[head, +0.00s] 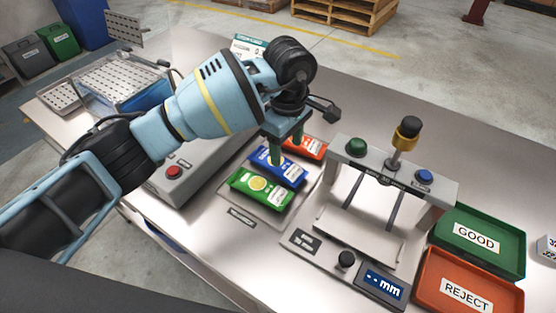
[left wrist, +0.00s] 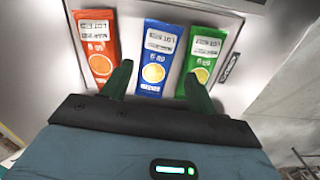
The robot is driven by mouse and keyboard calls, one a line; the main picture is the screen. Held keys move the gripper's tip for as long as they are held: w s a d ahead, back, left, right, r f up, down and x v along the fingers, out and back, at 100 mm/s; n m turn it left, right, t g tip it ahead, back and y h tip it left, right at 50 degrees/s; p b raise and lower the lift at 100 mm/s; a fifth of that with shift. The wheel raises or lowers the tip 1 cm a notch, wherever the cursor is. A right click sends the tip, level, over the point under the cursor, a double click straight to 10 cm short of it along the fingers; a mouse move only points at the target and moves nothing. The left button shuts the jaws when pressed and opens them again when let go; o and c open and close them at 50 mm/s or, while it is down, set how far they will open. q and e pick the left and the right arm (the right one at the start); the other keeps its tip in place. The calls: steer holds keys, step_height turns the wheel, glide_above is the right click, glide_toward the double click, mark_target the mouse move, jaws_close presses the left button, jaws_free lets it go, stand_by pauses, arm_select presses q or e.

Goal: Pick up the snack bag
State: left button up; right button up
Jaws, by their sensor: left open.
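Three snack bags lie side by side on a grey plate (head: 238,205): a green one (head: 260,190), a blue one (head: 288,172) and an orange-red one (head: 314,150). They also show in the left wrist view as orange (left wrist: 98,45), blue (left wrist: 158,57) and green (left wrist: 206,48). My left gripper (head: 286,155) is open and empty, pointing down over the blue bag. In the left wrist view its green fingers (left wrist: 157,72) stand on either side of the blue bag, the right finger overlapping the green bag. I cannot tell its exact height. My right gripper is out of view.
A measuring station (head: 330,222) with a grey bridge stands right of the bags. Beyond it are a green GOOD tray (head: 452,257) and a red REJECT tray (head: 425,290). A grey box with a red button (head: 174,172) is on the left. Bare table lies behind the bags.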

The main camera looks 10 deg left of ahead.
mark_target(285, 165)
arm_select(q)
steer(key=shift+f, duration=0.95)
steer(key=shift+w+f, duration=0.1)
steer(key=shift+f, duration=0.4)
steer(key=f, duration=0.4)
steer(key=shift+w+a+f+p, duration=0.1)
steer(key=shift+w+a+p, duration=0.1)
steer(key=shift+p, duration=0.1)
steer(key=shift+f, duration=0.25)
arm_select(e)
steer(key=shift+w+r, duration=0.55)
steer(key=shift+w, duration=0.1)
arm_select(q)
steer(key=shift+c, duration=0.2)
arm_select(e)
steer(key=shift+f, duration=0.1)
arm_select(q)
steer(key=c, duration=0.6)
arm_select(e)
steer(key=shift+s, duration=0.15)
arm_select(q)
steer(key=shift+r, duration=0.1)
